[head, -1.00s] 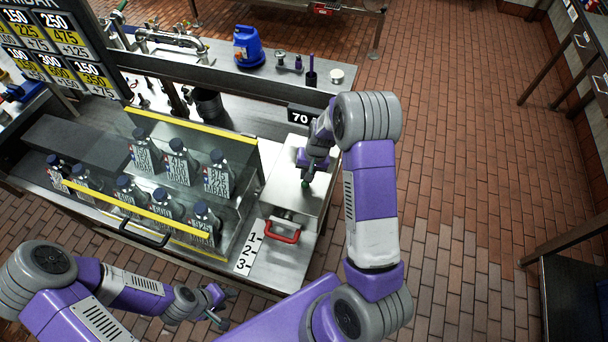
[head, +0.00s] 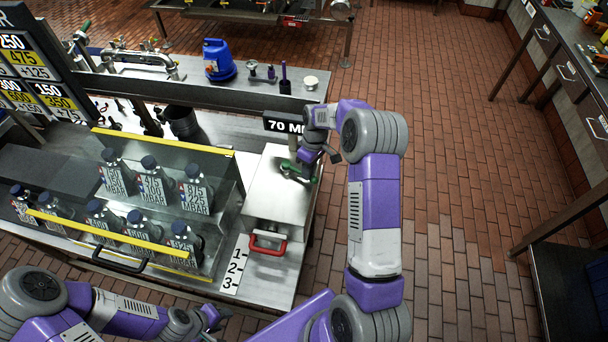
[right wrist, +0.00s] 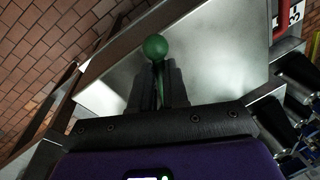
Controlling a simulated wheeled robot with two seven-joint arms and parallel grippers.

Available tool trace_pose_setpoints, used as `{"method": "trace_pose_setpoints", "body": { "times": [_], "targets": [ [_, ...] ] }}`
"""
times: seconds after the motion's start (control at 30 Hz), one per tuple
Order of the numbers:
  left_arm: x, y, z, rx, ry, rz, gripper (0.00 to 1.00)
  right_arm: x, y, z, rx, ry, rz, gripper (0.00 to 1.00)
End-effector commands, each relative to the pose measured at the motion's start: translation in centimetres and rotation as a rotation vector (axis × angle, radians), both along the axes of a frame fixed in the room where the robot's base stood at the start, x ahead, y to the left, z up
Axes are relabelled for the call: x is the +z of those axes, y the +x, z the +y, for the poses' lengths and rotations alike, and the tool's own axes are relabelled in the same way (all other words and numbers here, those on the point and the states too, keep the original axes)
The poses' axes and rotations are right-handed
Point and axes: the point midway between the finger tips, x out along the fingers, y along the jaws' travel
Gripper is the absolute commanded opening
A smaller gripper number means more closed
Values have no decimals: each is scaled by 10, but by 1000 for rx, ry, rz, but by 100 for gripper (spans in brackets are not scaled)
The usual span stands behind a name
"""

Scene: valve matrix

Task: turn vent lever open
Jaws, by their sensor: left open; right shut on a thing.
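The vent lever, green with a ball knob, sits on top of a steel box (head: 272,207). Its green ball (right wrist: 155,46) shows just beyond my fingertips in the right wrist view. In the head view the green lever (head: 313,180) is partly covered by my right gripper (head: 299,168). My right gripper is shut on the lever shaft; its dark fingers (right wrist: 158,86) stand on both sides of it. My left gripper (head: 217,318) is open and empty, low at the front, away from the box. The lever's pivot is hard to make out.
A red handle (head: 267,244) is at the box's front, beside a 1-2-3 label strip (head: 234,265). A clear case with yellow edges (head: 150,247) and several labelled bottles stands left. A "70 M…" sign (head: 284,124) is behind the box. Brick floor is open on the right.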

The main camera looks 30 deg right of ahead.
Motion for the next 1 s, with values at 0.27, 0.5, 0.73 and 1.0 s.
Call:
{"method": "trace_pose_setpoints", "body": {
  "times": [0.27, 0.5, 0.73, 1.0],
  "targets": [
    [-1, 0, 0, 0, 0, 0, 43, -7, -3, -15, 147, -1, 34, 0],
    [-2, 0, 0, 0, 0, 0, 43, -7, -1, -20, 202, -2, 36, 0],
    [-2, 0, 0, 0, 0, 0, 43, -6, 0, -20, 212, -2, 34, 0],
    [-2, 0, 0, 0, 0, 0, 43, -6, 0, -21, 210, -2, 34, 22]
  ]
}}
